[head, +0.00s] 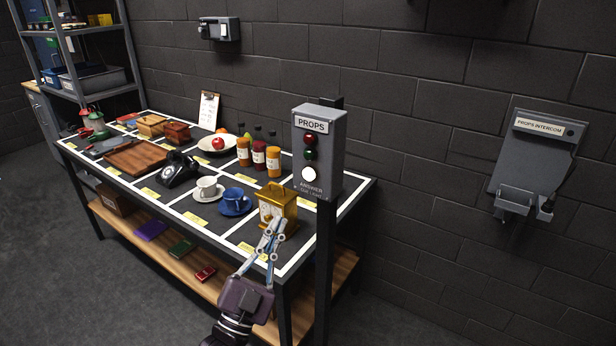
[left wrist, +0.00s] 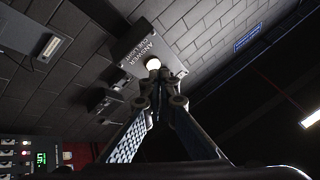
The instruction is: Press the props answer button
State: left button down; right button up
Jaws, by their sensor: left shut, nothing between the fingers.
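The props cue box (head: 318,150) is a grey box on a dark post, labelled PROPS. It has a dark red lamp (head: 310,138), a dark green lamp (head: 309,154) and, below them, the round white answer button (head: 309,174). My left gripper (head: 272,226) is shut and empty, below and left of the button in the head view, in front of the gold lantern. In the left wrist view, the button (left wrist: 153,64) glows white just beyond my left fingertips (left wrist: 160,84); I cannot tell the exact gap. My right gripper is not in view.
A props table (head: 350,196) with a gold lantern (head: 283,203), a blue cup (head: 235,199), a white cup, a black telephone and several bottles stands behind the post. A props intercom (head: 540,150) hangs on the right wall. Floor at left is clear.

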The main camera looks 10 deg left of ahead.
aim_at(309, 174)
pick_arm(q)
notch_tip(309, 174, up, 7)
jog(key=s+t+h, duration=0.1)
jog(key=s+t, duration=0.1)
jog(key=s, duration=0.1)
jog(key=shift+m, duration=0.3)
jog(key=shift+w, duration=0.1)
jog(key=shift+w+d+b, duration=0.5)
jog(key=shift+w+b, duration=0.05)
jog(key=shift+w, duration=0.85)
jog(key=shift+w+d+b, duration=0.5)
jog(key=shift+w, duration=0.85)
jog(key=shift+w+d+b, duration=0.5)
jog(key=shift+w+b, duration=0.05)
jog(key=shift+w, duration=0.85)
jog(key=shift+w, duration=0.1)
jog(key=shift+w+d, duration=0.15)
jog(key=shift+w, duration=0.15)
